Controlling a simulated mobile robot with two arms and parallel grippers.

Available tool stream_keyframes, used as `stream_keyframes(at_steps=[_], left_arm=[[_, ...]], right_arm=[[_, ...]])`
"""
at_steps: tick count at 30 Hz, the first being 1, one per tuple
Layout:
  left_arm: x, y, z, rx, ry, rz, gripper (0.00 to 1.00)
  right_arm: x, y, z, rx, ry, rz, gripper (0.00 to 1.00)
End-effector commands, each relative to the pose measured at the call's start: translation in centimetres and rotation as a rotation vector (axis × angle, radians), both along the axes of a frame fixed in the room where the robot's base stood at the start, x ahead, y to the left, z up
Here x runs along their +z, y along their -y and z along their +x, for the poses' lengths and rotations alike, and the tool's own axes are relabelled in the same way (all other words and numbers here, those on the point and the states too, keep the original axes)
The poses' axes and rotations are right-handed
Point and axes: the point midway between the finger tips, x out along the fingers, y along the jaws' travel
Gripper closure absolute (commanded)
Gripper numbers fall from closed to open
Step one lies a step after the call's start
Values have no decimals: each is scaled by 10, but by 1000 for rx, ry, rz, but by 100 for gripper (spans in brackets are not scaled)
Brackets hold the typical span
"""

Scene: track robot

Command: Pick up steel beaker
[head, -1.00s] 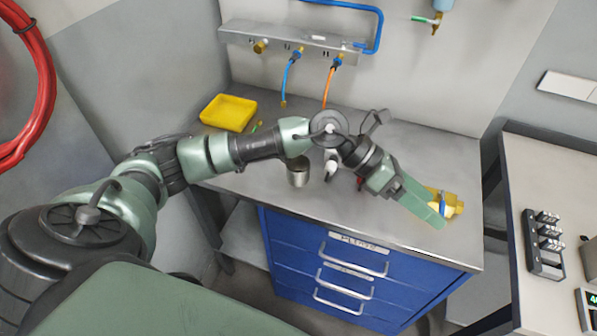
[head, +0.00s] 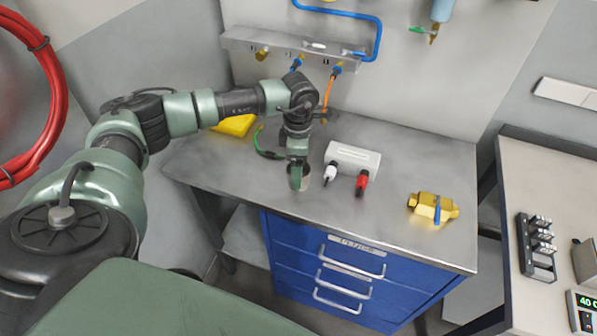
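My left gripper (head: 297,182) points down over the left front part of the steel bench top (head: 240,170). It is at the spot of the steel beaker (head: 305,172), and its green fingers cover most of it. Only a small grey sliver of the beaker shows beside the fingers. I cannot tell whether the fingers are around it, touching it, open or shut. My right gripper is not in view.
A white block with a white and a red connector (head: 352,158) lies right of the gripper. A brass valve with a blue handle (head: 433,208) is farther right.

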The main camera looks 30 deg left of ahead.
Motion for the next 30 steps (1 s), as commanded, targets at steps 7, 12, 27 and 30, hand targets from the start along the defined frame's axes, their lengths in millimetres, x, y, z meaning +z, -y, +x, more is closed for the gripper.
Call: stream_keyframes(at_steps=[7,12,27,30], left_arm=[[-14,1,0,-1,1,-2,19],[-13,1,0,-1,1,-2,33],[-10,1,1,-1,3,-3,87],[-4,1,1,0,4,-2,87]], right_arm=[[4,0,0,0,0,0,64],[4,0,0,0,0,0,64],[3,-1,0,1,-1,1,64],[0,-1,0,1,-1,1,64]])
